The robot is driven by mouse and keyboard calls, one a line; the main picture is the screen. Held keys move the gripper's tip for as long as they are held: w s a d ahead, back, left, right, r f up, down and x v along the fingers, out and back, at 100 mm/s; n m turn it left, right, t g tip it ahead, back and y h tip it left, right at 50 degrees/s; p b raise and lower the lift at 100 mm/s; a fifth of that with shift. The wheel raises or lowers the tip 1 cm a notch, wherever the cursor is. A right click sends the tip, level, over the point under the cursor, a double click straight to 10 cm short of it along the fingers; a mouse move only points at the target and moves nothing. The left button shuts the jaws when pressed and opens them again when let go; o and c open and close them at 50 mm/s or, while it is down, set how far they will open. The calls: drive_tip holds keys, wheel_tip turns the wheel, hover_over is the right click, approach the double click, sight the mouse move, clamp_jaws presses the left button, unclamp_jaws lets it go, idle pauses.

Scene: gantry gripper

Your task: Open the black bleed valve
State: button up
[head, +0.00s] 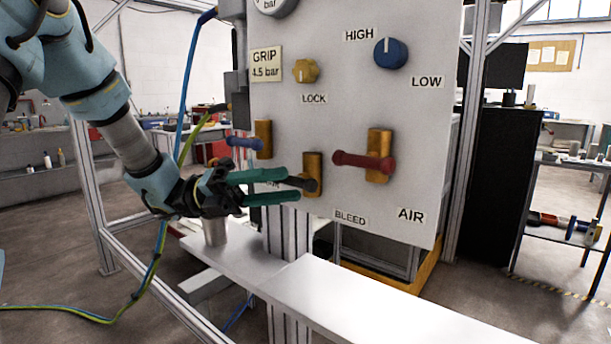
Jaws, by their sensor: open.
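The black bleed valve (312,174) is on the lower middle of the grey panel (345,95), above the "BLEED" label. It has a brass body and a dark lever that points left, toward my gripper. My gripper (291,185) has green fingers and is open, with its fingers pointing right. In the picture one finger lies above the lever's left part and the other below it. I cannot tell whether either finger touches the lever. The lever's left end is partly hidden by the fingers.
A red-handled valve (365,163) labelled AIR is to the right, and a blue-handled valve (248,142) is to the upper left. A blue knob (391,53) and a yellow knob (306,71) sit higher. A white ledge (350,300) runs below the panel, with a metal cylinder (215,232) on it.

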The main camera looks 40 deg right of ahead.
sight(303, 183)
drive_tip(key=shift+p+x, duration=0.45)
drive_tip(key=shift+x, duration=1.75)
clamp_jaws()
